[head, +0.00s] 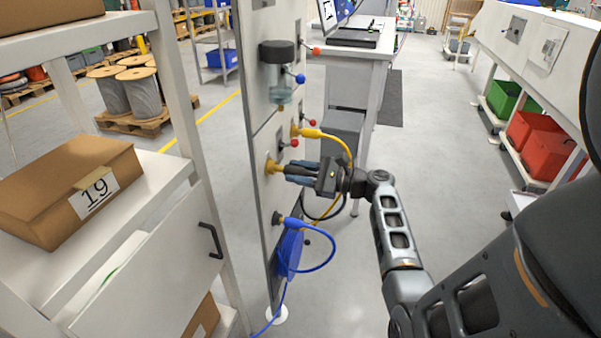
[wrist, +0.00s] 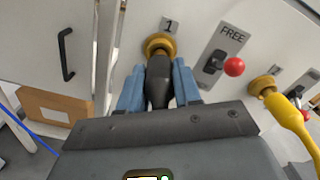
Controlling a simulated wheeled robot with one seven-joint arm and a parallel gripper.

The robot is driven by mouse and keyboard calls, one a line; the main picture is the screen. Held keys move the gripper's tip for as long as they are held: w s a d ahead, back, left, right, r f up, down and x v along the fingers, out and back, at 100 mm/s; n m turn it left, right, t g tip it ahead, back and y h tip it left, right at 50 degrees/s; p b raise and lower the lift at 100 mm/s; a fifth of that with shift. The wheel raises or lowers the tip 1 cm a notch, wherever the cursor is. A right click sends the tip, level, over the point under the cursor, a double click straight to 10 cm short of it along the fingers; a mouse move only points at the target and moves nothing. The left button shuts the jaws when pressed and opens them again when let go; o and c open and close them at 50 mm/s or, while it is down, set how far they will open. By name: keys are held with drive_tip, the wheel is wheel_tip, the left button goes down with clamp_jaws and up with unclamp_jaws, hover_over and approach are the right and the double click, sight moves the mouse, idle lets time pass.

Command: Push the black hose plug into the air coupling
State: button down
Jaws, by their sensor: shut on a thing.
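The black hose plug (wrist: 158,82) is between the blue fingers of my gripper (wrist: 158,88) in the wrist view. My gripper (head: 300,172) is shut on it in front of the panel. The plug points at the brass air coupling (wrist: 158,44), below a label reading 1. The coupling also shows in the head view (head: 271,166). The plug's front end is lined up with the coupling and appears to meet it. How deep it sits is hidden. A black hose (head: 336,207) loops below my gripper.
A yellow plug (head: 312,133) with a yellow hose sits in a coupling above. A blue plug (head: 291,222) with a blue hose sits below. A red-knobbed lever (wrist: 233,66) beside a FREE label is right of the coupling. A shelf with a cardboard box (head: 70,190) stands left.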

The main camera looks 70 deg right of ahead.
drive_tip(key=shift+w, duration=0.6)
drive_tip(key=c, duration=0.7)
unclamp_jaws()
drive_tip(key=shift+s, duration=0.1)
drive_tip(key=s+b, duration=0.1)
drive_tip(key=s, duration=0.6)
drive_tip(key=shift+s+d, duration=0.3)
drive_tip(key=shift+s, duration=0.05)
